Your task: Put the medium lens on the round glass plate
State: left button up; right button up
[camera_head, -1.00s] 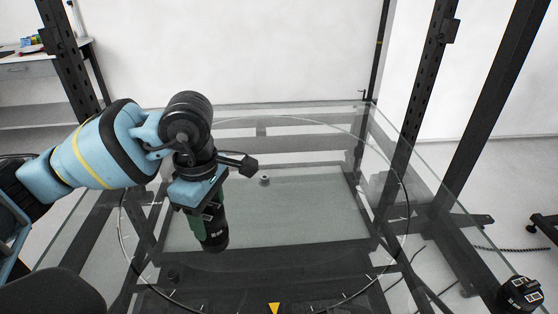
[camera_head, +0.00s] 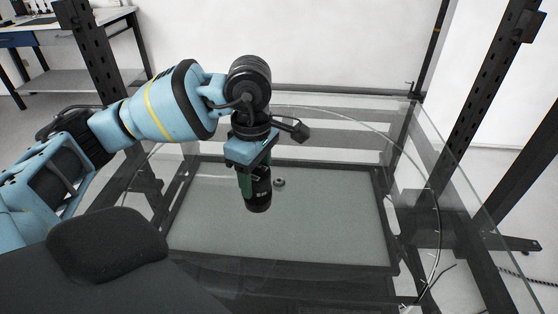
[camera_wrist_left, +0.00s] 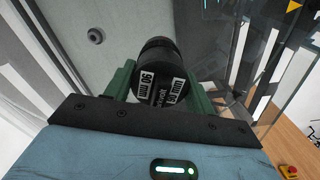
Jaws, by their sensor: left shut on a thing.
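My left gripper (camera_head: 250,176) is shut on a black cylindrical lens (camera_head: 259,198) and holds it upright, end down, over the round glass plate (camera_head: 340,205). The plate is clear, with a thin circular rim. A small grey round piece (camera_head: 279,183) on it shows just right of the lens, and also in the left wrist view (camera_wrist_left: 95,35). I cannot tell whether the lens touches the glass. My right gripper is not in view.
Dark frame posts (camera_head: 490,95) stand at the right, and another (camera_head: 88,50) at the left. A workbench (camera_head: 75,35) is at the back left. A red and yellow button (camera_wrist_left: 288,172) shows in the left wrist view. The plate right of the lens is clear.

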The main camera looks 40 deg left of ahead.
pick_arm(q)
jog(key=w+a+f, duration=0.1)
jog(key=w+a, duration=0.3)
jog(key=w, duration=0.8)
jog(key=shift+w, duration=0.3)
jog(key=shift+w+a+f+p, duration=0.1)
jog(key=shift+w+f+p, duration=0.1)
jog(key=shift+f, duration=0.7)
jog(key=shift+w+f+p, duration=0.1)
jog(key=shift+f+p, duration=0.05)
jog(key=shift+f, duration=0.75)
jog(key=shift+f, duration=0.15)
jog(key=o, duration=1.3)
notch_tip(320, 180, up, 12)
